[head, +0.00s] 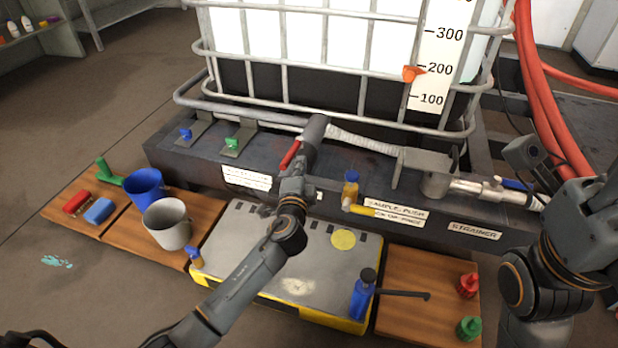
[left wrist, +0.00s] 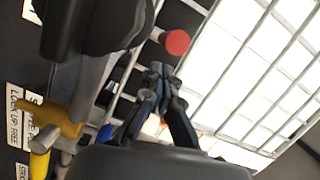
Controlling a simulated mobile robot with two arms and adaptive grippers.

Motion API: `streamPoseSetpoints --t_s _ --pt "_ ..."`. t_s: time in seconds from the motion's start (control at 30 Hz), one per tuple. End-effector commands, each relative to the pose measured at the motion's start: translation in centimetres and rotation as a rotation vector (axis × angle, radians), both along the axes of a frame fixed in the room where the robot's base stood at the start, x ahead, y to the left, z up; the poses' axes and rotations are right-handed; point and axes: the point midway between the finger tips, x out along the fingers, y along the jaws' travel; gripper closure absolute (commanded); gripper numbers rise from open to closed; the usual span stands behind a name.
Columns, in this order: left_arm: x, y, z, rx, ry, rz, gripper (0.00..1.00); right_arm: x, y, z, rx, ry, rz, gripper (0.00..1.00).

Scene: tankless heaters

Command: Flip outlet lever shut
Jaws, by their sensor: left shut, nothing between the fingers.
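The red outlet lever (head: 290,153) sticks out to the lower left from the dark outlet valve (head: 314,130) in front of the tank. In the left wrist view the round red end of the lever (left wrist: 178,42) shows just past my fingertips. My left gripper (left wrist: 160,72) is shut and empty, with its tips close to the lever end; I cannot tell if they touch. In the head view my left gripper (head: 296,172) is just below the lever, its fingers partly hidden by its own wrist.
A ribbed hose (head: 360,143) runs right from the valve to a strainer pipe (head: 470,187). A yellow sample handle (head: 372,211) and amber bottle (head: 351,190) are right of my left gripper. The tank cage (head: 285,105) rises behind. Buckets (head: 167,222) stand at left.

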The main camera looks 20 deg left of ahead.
Motion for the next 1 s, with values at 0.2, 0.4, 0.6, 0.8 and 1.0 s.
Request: streamPoseSetpoints --t_s 0.2,0.4,0.6,0.8,1.0 --pt "0.1 1.2 -0.2 -0.001 -0.003 -0.003 1.00 -0.3 0.1 0.2 -0.002 -0.015 -0.001 0.60" --pt "0.1 1.3 -0.1 -0.001 -0.002 -0.003 1.00 -0.3 0.1 0.2 -0.003 -0.016 -0.001 0.60" --pt "0.1 1.4 -0.1 0.000 -0.001 -0.006 1.00 -0.3 0.1 0.3 -0.003 -0.016 -0.001 0.60" --pt "-0.1 1.9 -0.1 0.002 0.000 -0.046 1.00 -0.3 0.0 0.5 0.000 -0.016 0.000 0.60" --pt "-0.1 2.1 -0.1 0.001 -0.001 -0.074 1.00 0.1 0.0 0.0 0.002 0.006 0.002 0.60"
